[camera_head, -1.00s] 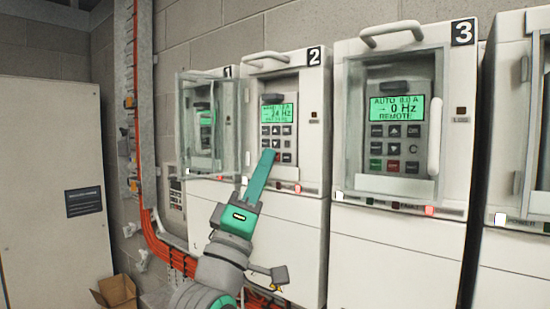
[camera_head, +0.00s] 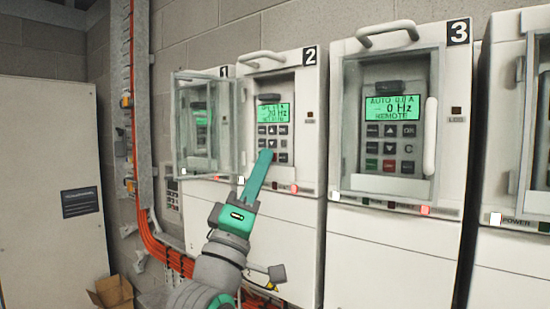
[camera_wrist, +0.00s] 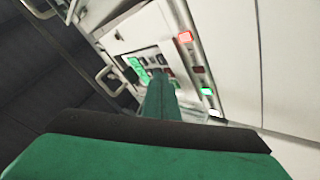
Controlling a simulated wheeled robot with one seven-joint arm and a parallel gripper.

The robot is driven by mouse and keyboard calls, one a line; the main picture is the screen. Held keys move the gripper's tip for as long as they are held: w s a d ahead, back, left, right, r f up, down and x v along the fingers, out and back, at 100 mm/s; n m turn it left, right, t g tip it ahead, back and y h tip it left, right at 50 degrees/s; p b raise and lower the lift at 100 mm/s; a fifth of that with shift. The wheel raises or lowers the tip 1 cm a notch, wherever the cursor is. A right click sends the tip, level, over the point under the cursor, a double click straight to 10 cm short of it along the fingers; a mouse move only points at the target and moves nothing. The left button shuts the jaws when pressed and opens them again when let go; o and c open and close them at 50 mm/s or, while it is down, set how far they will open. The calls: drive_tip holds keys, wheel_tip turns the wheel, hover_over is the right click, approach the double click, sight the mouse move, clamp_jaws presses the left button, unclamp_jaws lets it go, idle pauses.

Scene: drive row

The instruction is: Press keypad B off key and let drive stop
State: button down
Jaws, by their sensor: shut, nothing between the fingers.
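Cabinet 2 (camera_head: 285,220) carries a keypad (camera_head: 283,144) with a lit green display (camera_head: 273,112), which appears to read 20 Hz. No letter B is legible on it. My gripper (camera_head: 266,153) is shut and empty, its green fingers reaching up to the keypad's lower keys. The fingertips hide part of the bottom row, so the off key itself cannot be made out. I cannot tell whether the tips touch a key. In the wrist view the shut fingers (camera_wrist: 160,100) point at the keypad panel, beside the green display (camera_wrist: 138,68).
A clear cover (camera_head: 207,135) stands swung out left of the keypad, in front of cabinet 1. Cabinet 3 (camera_head: 390,250) has its own keypad (camera_head: 393,142) reading 0 Hz, behind a clear cover with a grip (camera_head: 430,137). Red lights show below. An open carton (camera_head: 112,291) lies lower left.

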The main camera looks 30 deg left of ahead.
drive_tip(key=shift+s+a, duration=0.4)
drive_tip(key=shift+s, duration=0.45)
drive_tip(key=shift+h, duration=0.3)
drive_tip(key=s, duration=0.5)
drive_tip(key=shift+a, duration=0.25)
drive_tip(key=shift+w+d, duration=0.2)
drive_tip(key=shift+w, duration=0.05)
idle(0.6)
drive_tip(key=shift+s+a, duration=0.1)
